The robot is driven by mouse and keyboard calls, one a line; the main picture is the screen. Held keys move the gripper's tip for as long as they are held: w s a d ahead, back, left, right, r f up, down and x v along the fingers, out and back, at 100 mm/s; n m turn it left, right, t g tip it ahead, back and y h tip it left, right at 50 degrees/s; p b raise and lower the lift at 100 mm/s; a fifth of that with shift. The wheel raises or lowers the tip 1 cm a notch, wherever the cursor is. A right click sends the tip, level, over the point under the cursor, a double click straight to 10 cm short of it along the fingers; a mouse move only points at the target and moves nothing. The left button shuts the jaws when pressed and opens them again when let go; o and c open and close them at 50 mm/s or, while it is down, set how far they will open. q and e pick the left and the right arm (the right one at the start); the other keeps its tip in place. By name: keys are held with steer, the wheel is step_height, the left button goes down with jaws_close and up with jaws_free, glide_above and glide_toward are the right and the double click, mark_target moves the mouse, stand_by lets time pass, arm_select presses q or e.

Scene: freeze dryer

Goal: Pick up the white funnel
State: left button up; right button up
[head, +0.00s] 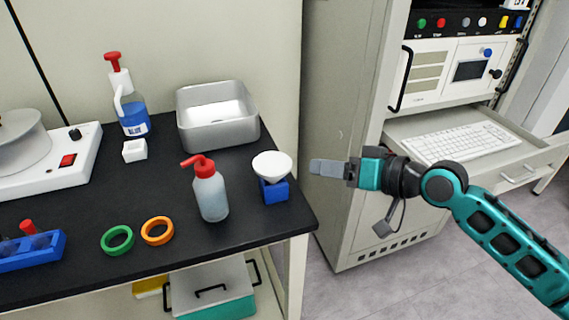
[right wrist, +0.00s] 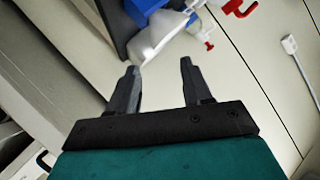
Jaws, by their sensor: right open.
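The white funnel (head: 272,164) sits upright in a blue block (head: 274,190) near the right end of the black table. My right gripper (head: 318,167) is to the right of the funnel, beyond the table's right edge, and apart from it. In the right wrist view the open, empty fingers (right wrist: 158,82) point toward the funnel (right wrist: 158,36), which lies just past the fingertips. The blue block (right wrist: 143,8) shows partly at the top there. The funnel's stem is hidden in the block. My left gripper is not in view.
A squeeze bottle with a red cap (head: 211,190) stands left of the funnel. A metal tray (head: 247,128) is behind it. Green (head: 117,240) and orange (head: 157,231) rings lie at the front. A grey cabinet (head: 350,120) stands behind my right arm.

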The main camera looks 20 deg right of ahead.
mark_target(282, 165)
steer(key=shift+b+x, duration=0.5)
steer(key=shift+x, duration=5.9)
steer(key=shift+w+d+f, duration=0.1)
steer(key=shift+d, duration=0.05)
steer(key=shift+c, duration=0.3)
jaws_close()
